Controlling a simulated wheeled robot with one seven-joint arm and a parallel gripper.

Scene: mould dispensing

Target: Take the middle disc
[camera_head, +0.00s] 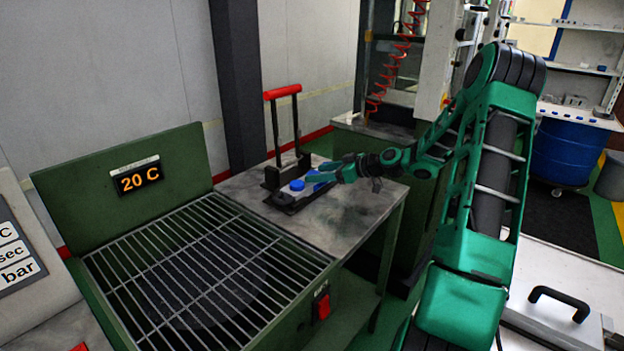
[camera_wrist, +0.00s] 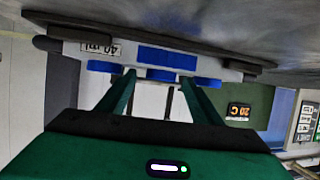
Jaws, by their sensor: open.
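Three blue discs sit in a row on a dark-based holder (camera_head: 284,204) on the grey table. The middle disc (camera_wrist: 160,74) is in the centre of the wrist view, with the left disc (camera_wrist: 104,67) and right disc (camera_wrist: 207,80) on either side. My gripper (camera_wrist: 159,79) is open, its green fingers on either side of the middle disc in that view. I cannot tell whether they touch it. In the head view, one disc (camera_head: 297,185) shows clearly; my gripper (camera_head: 326,176) partly hides the others.
The holder has a red-handled lever frame (camera_head: 283,92) and a label (camera_wrist: 100,47) seen upside down. A green heater with a metal grill (camera_head: 200,270) and a 20 C display (camera_head: 139,177) stands left of the table (camera_head: 362,205). The table's front right is clear.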

